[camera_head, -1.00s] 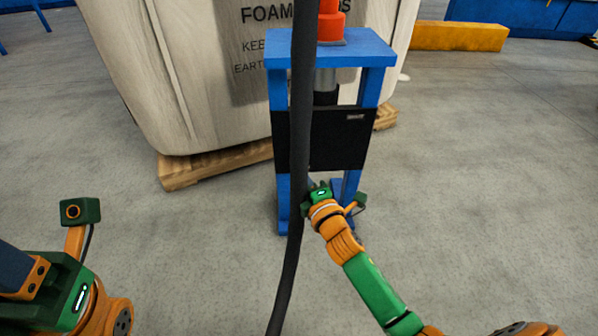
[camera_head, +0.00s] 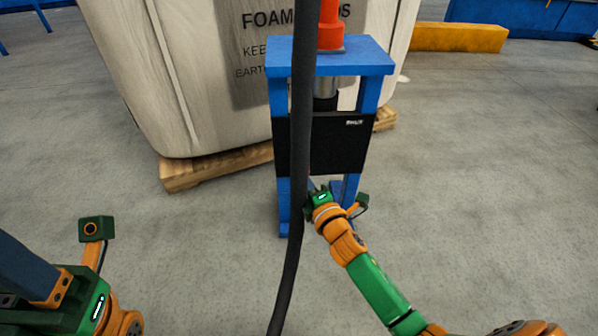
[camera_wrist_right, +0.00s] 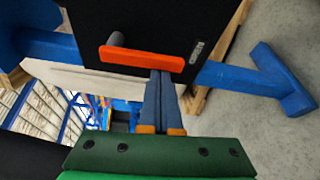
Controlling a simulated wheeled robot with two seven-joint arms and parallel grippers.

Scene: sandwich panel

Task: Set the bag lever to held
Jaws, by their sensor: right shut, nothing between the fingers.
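The bag lever is an orange bar (camera_wrist_right: 140,58) on a black panel (camera_wrist_right: 220,12) in the right wrist view. A grey pivot post shows at its left end, and the bar runs almost level to the right. My right gripper (camera_wrist_right: 161,72) is shut and empty, its fingertips at the bar's right part; I cannot tell whether they touch. In the head view my right gripper (camera_head: 317,192) is just below the black panel (camera_head: 340,145), and the lever is not clearly visible there.
A blue frame (camera_head: 345,62) holds the panel, with an orange-red part (camera_head: 330,28) on top. A thick black hose (camera_head: 300,130) hangs in front of it. A big pale bag (camera_head: 180,80) stands behind on a wooden pallet (camera_head: 225,168).

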